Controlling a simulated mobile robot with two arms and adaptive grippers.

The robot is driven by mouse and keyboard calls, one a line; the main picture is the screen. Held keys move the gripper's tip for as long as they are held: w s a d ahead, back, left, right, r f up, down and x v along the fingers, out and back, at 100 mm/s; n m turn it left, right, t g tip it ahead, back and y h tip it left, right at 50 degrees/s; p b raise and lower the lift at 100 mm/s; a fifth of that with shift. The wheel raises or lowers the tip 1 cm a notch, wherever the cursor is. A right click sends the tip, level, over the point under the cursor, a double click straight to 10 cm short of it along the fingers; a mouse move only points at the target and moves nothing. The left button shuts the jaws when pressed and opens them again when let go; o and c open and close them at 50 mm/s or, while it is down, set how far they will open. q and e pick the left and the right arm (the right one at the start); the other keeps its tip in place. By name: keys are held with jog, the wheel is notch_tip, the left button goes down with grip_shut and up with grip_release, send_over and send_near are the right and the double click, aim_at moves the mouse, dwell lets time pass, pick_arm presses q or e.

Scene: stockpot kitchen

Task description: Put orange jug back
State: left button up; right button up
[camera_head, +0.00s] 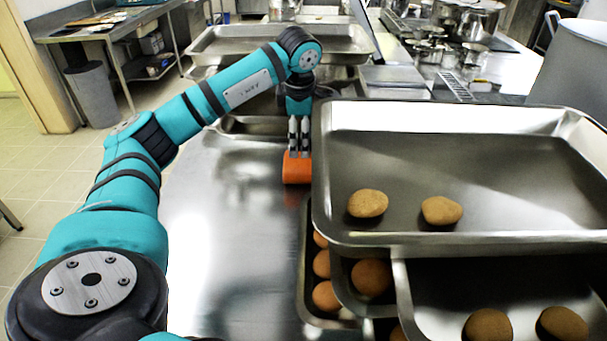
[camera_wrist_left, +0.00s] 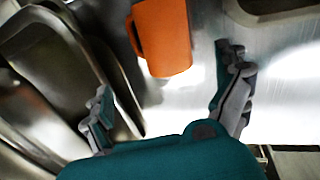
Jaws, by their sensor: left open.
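The orange jug (camera_head: 297,169) stands on the steel counter, just left of the large tray. In the left wrist view the orange jug (camera_wrist_left: 163,38) shows with its handle on its left side, ahead of the fingers. My left gripper (camera_head: 299,152) is at the jug in the head view, its fingers pointing down above or behind it. In the left wrist view the left gripper (camera_wrist_left: 165,95) is open, with its fingers spread apart and nothing between their tips. Whether a finger touches the jug cannot be told. My right gripper is not in view.
A large steel tray (camera_head: 455,241) with two round buns sits at right on other trays holding several more. More trays (camera_head: 225,49) stand behind the arm. Pots (camera_head: 468,20) are at the back right. The counter (camera_head: 235,220) left of the trays is bare.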

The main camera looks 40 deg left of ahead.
aim_at(303, 168)
pick_arm(q)
jog(key=shift+f+b, duration=0.5)
jog(key=shift+f, duration=0.45)
jog(key=x, duration=0.6)
jog(key=shift+f+p, duration=0.2)
jog(key=shift+p, duration=0.2)
jog(key=x, duration=0.2)
jog(key=p+x, duration=0.1)
jog(key=x, duration=0.1)
jog(key=shift+d+f, duration=0.15)
jog(key=shift+d, duration=0.2)
jog(key=shift+w+a+f, duration=0.1)
jog(key=shift+w+f, duration=0.1)
jog(key=shift+f, duration=0.3)
jog(key=c, duration=1.3)
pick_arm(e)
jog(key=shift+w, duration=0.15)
pick_arm(q)
jog(key=shift+r, duration=0.1)
jog(key=shift+c, duration=0.7)
